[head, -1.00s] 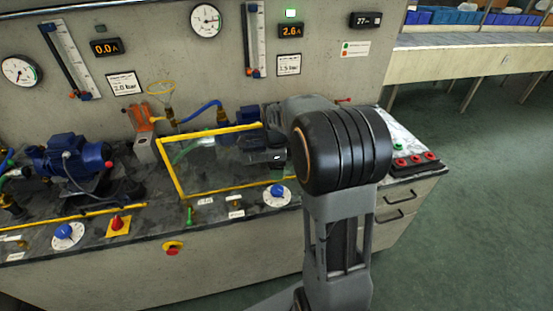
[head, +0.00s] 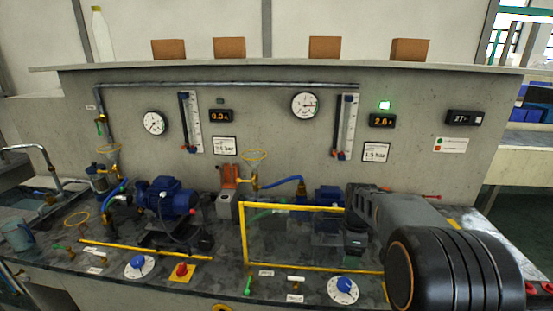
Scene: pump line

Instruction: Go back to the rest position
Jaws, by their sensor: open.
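My arm reaches in from the lower right of the head view. Its end, my gripper (head: 355,243), is small and dark, over the bench behind the yellow frame (head: 246,235). Its jaws are open, and I see nothing held in them. My forearm and black elbow hide the right part of the bench. The pump at the right (head: 328,196) is partly hidden behind my arm.
A blue motor pump (head: 162,197) stands left of the frame. Blue dials (head: 137,262) and (head: 343,290), a red knob (head: 181,270) and a yellow rail (head: 145,250) line the bench front. The wall carries gauges (head: 305,105). A sink (head: 30,200) is at far left.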

